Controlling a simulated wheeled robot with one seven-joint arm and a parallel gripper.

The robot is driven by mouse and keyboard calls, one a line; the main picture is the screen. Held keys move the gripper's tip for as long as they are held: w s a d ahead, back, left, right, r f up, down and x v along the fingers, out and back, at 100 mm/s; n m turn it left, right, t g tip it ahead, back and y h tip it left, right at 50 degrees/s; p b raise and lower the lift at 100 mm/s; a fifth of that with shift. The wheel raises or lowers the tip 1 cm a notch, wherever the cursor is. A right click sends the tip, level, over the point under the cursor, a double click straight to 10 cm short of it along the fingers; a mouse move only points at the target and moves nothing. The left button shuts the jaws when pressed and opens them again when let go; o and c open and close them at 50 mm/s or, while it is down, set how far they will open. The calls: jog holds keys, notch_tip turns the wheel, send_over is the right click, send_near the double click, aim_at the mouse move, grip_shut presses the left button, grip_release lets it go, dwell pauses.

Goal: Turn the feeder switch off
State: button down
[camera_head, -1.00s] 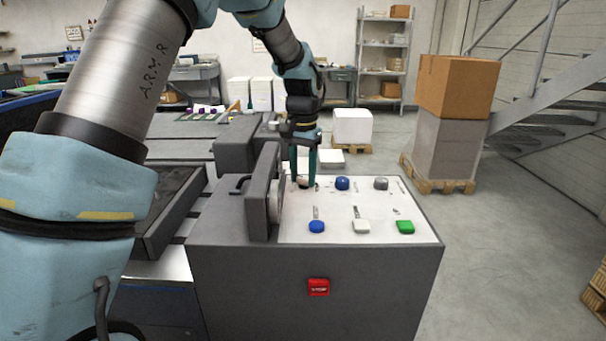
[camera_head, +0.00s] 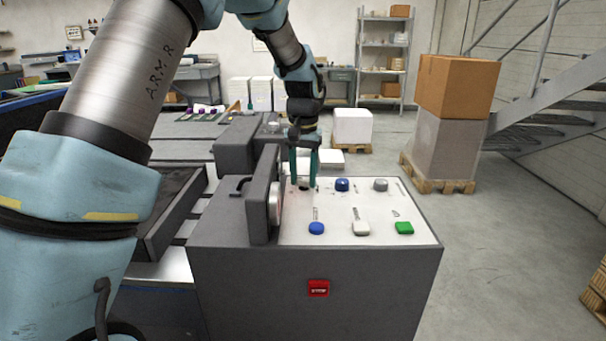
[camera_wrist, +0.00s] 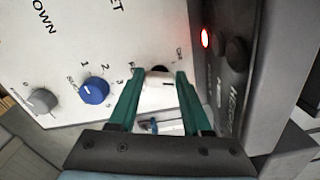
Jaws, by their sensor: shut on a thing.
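The control panel (camera_head: 335,232) is the white top of a dark grey box. My gripper (camera_head: 303,180) points down at its back left corner, its teal fingers at the panel surface. In the wrist view my gripper (camera_wrist: 157,90) is shut on a small switch (camera_wrist: 157,84) with a pale body and a dark end, which I take to be the feeder switch. The fingers hide its sides. Printed letters beside it are partly covered, so I cannot read its setting.
A blue knob (camera_head: 342,184) and grey knob (camera_head: 381,184) stand right of my gripper. Blue, white and green controls line the front row. An upright dark housing (camera_head: 262,195) stands close left of my gripper; a red light (camera_wrist: 205,38) glows there. A red button (camera_head: 318,288) is on the front.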

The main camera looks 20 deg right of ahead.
aim_at(304, 180)
jog(key=n+p, duration=0.1)
jog(key=n, duration=0.3)
jog(key=shift+d+r, duration=0.1)
jog(key=shift+d+n+p, duration=0.1)
jog(key=shift+n+p, duration=0.9)
jog(key=shift+n, duration=1.8)
jog(key=shift+c, duration=1.7)
grip_release()
notch_tip(304, 180, up, 11)
jog(key=b, duration=0.2)
jog(key=shift+f, duration=0.2)
